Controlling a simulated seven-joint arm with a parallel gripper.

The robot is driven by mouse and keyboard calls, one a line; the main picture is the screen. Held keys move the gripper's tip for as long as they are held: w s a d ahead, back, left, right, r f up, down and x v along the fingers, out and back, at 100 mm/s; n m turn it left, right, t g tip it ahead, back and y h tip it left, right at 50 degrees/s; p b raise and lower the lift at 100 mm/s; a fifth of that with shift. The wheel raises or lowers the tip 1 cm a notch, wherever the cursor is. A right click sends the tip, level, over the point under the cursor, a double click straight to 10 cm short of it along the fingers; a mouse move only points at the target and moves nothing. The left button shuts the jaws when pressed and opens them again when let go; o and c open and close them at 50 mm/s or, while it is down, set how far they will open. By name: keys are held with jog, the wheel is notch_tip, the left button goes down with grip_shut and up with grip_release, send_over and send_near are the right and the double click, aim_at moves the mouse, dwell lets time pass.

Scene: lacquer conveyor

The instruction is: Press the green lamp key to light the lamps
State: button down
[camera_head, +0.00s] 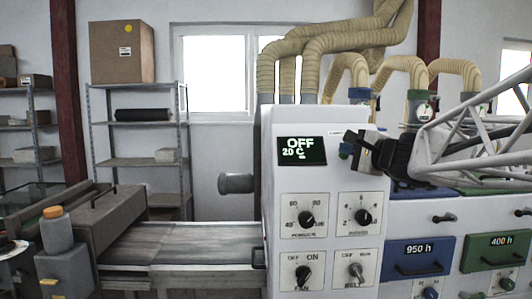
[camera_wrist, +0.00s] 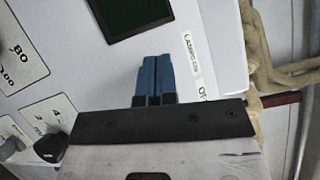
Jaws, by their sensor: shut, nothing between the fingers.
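My gripper (camera_head: 347,147) is at the upper right of the white machine's front panel (camera_head: 285,225), right of the dark display (camera_head: 302,151). In the wrist view its two blue fingers (camera_wrist: 155,76) lie side by side, shut and empty, over the white panel below the display's dark corner. I cannot tell whether they touch the panel. The display reads OFF and 20 C. I cannot make out a green lamp key for certain in either view; my gripper and arm cover part of the panel's right side.
Two dials stand below the display, a power dial (camera_head: 306,219) and another (camera_head: 364,216). The fan switch (camera_head: 303,274) and belt switch (camera_head: 356,271) are lower. A blue 950 h panel (camera_head: 418,257) and green 400 h panel (camera_head: 500,252) are right. The conveyor belt (camera_head: 190,243) is left.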

jog(key=shift+w+f, duration=0.3)
jog(key=shift+w, duration=0.1)
dwell(0.8)
jog(key=shift+s+r, duration=0.15)
dwell(0.3)
jog(key=shift+s+r, duration=0.45)
jog(key=shift+s, duration=0.15)
jog(key=shift+s+r, duration=0.75)
jog(key=shift+s, duration=0.25)
jog(key=shift+s+r, duration=0.75)
jog(key=shift+s, duration=0.2)
